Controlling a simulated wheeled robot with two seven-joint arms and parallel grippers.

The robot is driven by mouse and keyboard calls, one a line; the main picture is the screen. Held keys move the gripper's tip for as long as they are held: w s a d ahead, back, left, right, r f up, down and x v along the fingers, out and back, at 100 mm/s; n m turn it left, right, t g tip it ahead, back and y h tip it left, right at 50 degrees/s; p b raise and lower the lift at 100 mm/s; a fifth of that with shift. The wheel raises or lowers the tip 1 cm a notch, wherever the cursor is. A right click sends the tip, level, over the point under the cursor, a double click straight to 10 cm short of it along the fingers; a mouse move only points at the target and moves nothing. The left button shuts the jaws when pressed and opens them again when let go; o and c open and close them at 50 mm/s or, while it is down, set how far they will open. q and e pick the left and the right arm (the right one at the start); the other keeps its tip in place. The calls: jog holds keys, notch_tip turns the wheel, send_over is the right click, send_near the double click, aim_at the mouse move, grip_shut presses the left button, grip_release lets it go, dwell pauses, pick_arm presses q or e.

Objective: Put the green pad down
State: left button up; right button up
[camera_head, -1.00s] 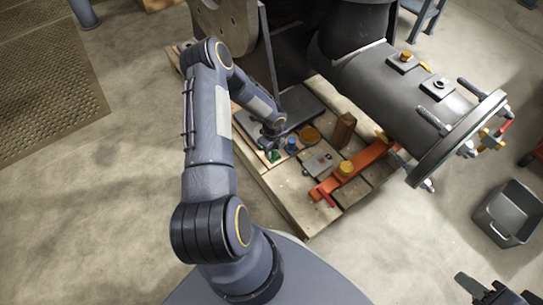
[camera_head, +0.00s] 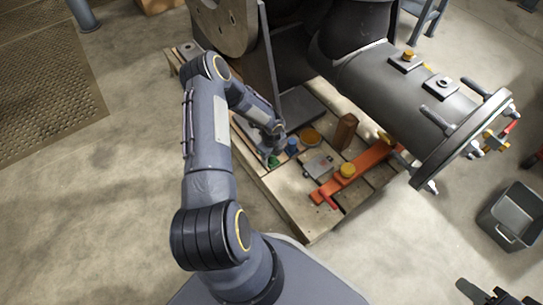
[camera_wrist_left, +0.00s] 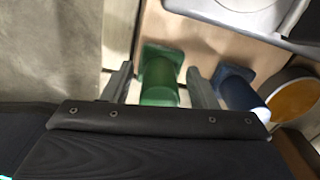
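The green pad (camera_wrist_left: 160,78), a square base with a round knob, is between the two fingers of my left gripper (camera_wrist_left: 160,88) in the left wrist view. A gap shows on each side of the knob, so the fingers are open around it and do not visibly touch it. The pad appears to rest on a pale board. In the head view the green pad (camera_head: 273,161) is a small patch beside my left gripper (camera_head: 270,154), near the pallet's left edge. My right gripper (camera_head: 497,294) is at the bottom right corner, partly cut off, far from the pad.
A similar blue piece (camera_wrist_left: 238,90) stands close to the right finger, with an orange disc (camera_wrist_left: 293,101) beyond it. The wooden pallet (camera_head: 290,205) also carries a grey box (camera_head: 318,164), a wood block (camera_head: 346,130) and an orange bar (camera_head: 355,172). A grey bin (camera_head: 515,215) stands right.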

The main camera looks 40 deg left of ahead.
pick_arm(q)
jog(key=shift+r+p, duration=0.4)
jog(key=shift+r, duration=0.1)
notch_tip(320, 180, up, 11)
jog(key=p, duration=0.4)
jog(key=shift+r+p, duration=0.15)
jog(key=shift+p, duration=0.15)
jog(key=s+d+r+n+t, duration=0.1)
jog(key=s+r+n, duration=0.15)
jog(key=r, duration=0.55)
jog(key=s+d+r+n, duration=0.15)
jog(key=r+n, duration=0.25)
jog(key=r, duration=0.5)
jog(key=s+d+r+n+t, duration=0.1)
jog(key=d+r+n, duration=0.15)
jog(key=r, duration=0.55)
jog(key=s+d+r+n+t+h, duration=0.1)
jog(key=s+d+r+n+h, duration=0.1)
jog(key=s+d+r+n, duration=0.3)
jog(key=s+d+r+n+t+h, duration=0.1)
jog(key=s+d+r+n, duration=0.4)
jog(key=s, duration=0.6)
jog(key=d+n+t, duration=0.1)
jog(key=d+n, duration=0.1)
jog(key=shift+s+d+r+t+h, duration=0.2)
jog(key=shift+s+d+t+h, duration=0.1)
jog(key=shift+s+d+h, duration=0.1)
